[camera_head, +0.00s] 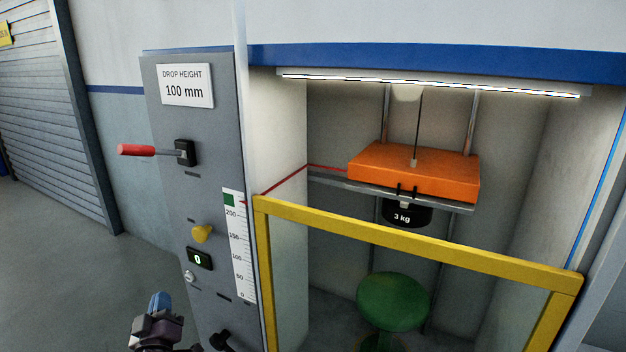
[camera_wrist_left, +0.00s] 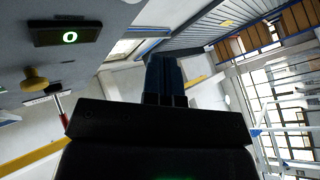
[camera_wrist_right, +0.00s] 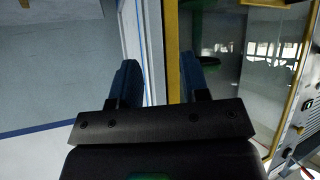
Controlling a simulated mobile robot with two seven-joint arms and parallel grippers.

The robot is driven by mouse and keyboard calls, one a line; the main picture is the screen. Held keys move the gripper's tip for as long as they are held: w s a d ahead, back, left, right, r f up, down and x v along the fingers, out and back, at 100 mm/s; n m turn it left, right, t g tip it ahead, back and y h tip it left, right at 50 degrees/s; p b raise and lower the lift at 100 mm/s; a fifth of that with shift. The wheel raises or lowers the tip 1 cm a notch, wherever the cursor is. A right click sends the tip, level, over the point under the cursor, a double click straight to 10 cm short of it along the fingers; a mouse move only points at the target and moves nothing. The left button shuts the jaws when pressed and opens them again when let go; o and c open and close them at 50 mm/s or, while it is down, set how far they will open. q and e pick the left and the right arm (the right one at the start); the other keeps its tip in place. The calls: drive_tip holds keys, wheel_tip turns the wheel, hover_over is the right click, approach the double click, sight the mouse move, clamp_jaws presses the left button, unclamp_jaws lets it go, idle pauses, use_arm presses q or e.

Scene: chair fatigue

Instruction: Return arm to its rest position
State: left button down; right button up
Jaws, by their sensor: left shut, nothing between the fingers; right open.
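My left gripper (camera_head: 160,303) is at the bottom of the head view, in front of the grey control panel (camera_head: 170,110). It is shut and empty, its blue fingertips together, and in the left wrist view (camera_wrist_left: 166,75) it is clear of the panel. My right gripper (camera_wrist_right: 158,80) shows only in its wrist view, with its two blue fingers apart and nothing between them. The panel carries a red-handled lever (camera_head: 137,150) pointing left, a yellow knob (camera_head: 202,234) and a counter (camera_head: 199,259) reading 0.
Right of the panel, a yellow guard frame (camera_head: 420,246) closes the lower front of a test bay. Inside, an orange block (camera_head: 414,172) and a 3 kg weight (camera_head: 405,215) hang above a green stool (camera_head: 393,301). Open floor (camera_head: 60,270) lies to the left.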

use_arm(q)
drive_tip(key=s+d+f+m+g+h, duration=0.3)
drive_tip(key=s+d+f+m+h, duration=0.2)
drive_tip(key=d+m+h, duration=0.35)
drive_tip(key=s+f+g, duration=0.2)
drive_tip(key=s+f, duration=0.2)
drive_tip(key=s, duration=0.3)
drive_tip(key=s+d+f+m+g+y, duration=0.1)
drive_tip(key=s+f, duration=0.3)
drive_tip(key=s, duration=0.4)
drive_tip(key=s+f+m+g+y, duration=0.1)
drive_tip(key=s+f+g, duration=0.2)
drive_tip(key=s+f, duration=0.2)
drive_tip(key=s, duration=0.3)
drive_tip(key=shift+s+d, duration=0.25)
drive_tip(key=shift+d, duration=0.1)
use_arm(e)
drive_tip(key=shift+s+d+f, duration=0.15)
drive_tip(key=shift+s+f, duration=0.45)
drive_tip(key=shift+f, duration=0.35)
drive_tip(key=shift+w, duration=0.1)
